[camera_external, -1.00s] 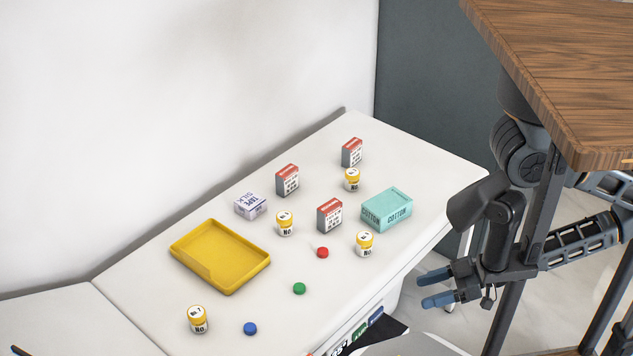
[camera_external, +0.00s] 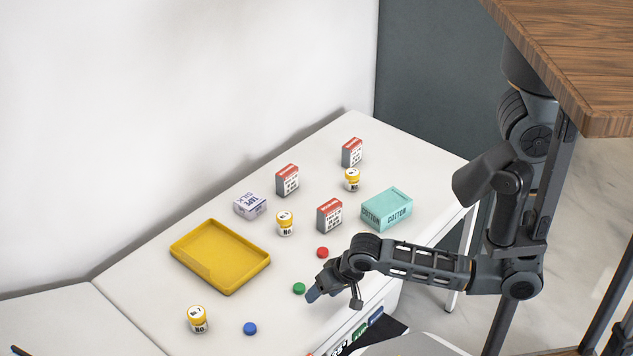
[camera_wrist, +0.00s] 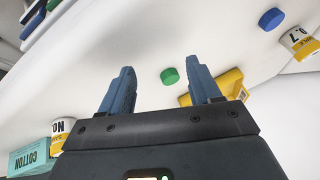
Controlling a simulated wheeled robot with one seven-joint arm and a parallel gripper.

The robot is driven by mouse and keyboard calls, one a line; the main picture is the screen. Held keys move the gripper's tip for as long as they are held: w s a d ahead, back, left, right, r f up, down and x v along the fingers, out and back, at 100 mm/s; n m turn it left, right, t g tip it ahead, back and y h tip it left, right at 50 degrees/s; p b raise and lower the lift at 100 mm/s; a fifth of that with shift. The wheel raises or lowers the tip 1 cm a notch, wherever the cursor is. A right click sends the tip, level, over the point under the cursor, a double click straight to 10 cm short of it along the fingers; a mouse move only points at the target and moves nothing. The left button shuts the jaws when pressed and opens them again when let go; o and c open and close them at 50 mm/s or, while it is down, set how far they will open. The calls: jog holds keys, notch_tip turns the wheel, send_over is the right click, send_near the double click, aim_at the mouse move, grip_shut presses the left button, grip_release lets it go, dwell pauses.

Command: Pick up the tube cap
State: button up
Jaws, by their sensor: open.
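Three small round caps lie on the white table: a red cap (camera_external: 322,252), a green cap (camera_external: 299,288) and a blue cap (camera_external: 250,328). My gripper (camera_external: 312,295) is above the table's front edge, close to the green cap and on its right in the external view. In the wrist view my gripper (camera_wrist: 160,88) is open and empty, and the green cap (camera_wrist: 170,76) shows just beyond and between the two blue fingers, apart from them. The blue cap (camera_wrist: 271,19) is farther off at upper right. The red cap is not visible in the wrist view.
A yellow tray (camera_external: 190,262) lies to the left. Several yellow-lidded bottles (camera_external: 198,320), red-topped boxes (camera_external: 329,216), a white box (camera_external: 250,206) and a teal cotton box (camera_external: 387,210) stand around. The table between the blue and green caps is clear.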

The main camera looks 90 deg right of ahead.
aim_at(299, 287)
jog(key=w+d+r+m+g, duration=0.1)
jog(key=w, duration=0.1)
jog(key=w+d+r+m+g, duration=0.1)
jog(key=w+d+r+g, duration=0.1)
jog(key=w+d+r+m+g+y, duration=0.1)
jog(key=w+r+m, duration=0.1)
jog(key=shift+w+d+g, duration=0.2)
jog(key=shift+d+g, duration=0.15)
jog(key=shift+g, duration=0.05)
jog(key=shift+d+f, duration=0.1)
jog(key=shift+f, duration=0.25)
jog(key=shift+s+d+f, duration=0.1)
jog(key=shift+f, duration=1.05)
jog(key=shift+s+d+f, duration=0.1)
jog(key=shift+d+f, duration=0.05)
jog(key=shift+f, duration=1)
jog(key=shift+s+d+f, duration=0.1)
jog(key=shift+f, duration=1.05)
jog(key=c, duration=1.1)
jog(key=shift+r, duration=0.1)
jog(key=shift+c, duration=0.2)
